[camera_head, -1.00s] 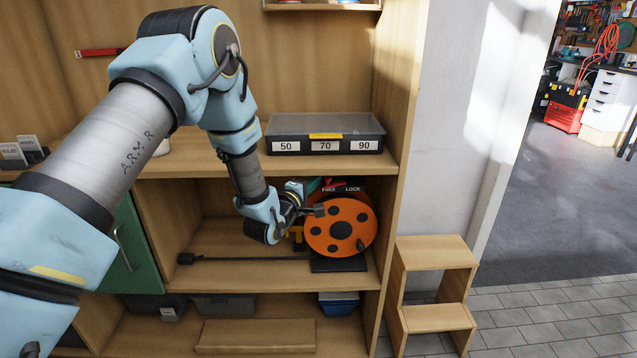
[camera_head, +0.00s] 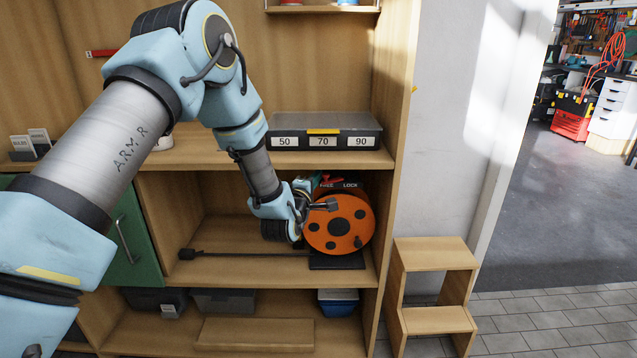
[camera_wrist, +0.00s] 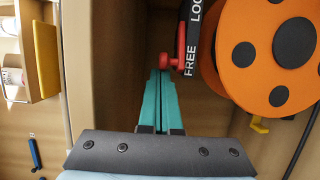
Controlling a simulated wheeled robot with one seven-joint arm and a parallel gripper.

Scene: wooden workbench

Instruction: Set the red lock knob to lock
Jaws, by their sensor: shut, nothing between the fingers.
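The red lock knob (camera_wrist: 178,54) is a small red lever with a rounded end, in the wrist view beside the black label strip (camera_wrist: 190,45) reading FREE and LOCK. The lever's rounded end lies nearer the FREE word. The knob sits at the top of the orange cable reel (camera_head: 340,224) on the middle shelf. My gripper (camera_wrist: 160,74) has teal fingers, shut and empty, with tips close to the left and below the knob's rounded end. I cannot tell whether they touch it. In the head view my wrist partly hides the fingers.
The reel stands on a dark base (camera_head: 337,262) at the shelf's right end, near the side wall (camera_head: 390,150). A black cable (camera_head: 235,254) runs left along the shelf. A case marked 50, 70, 90 (camera_head: 325,125) stands on the board above. A step stool (camera_head: 436,255) is outside right.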

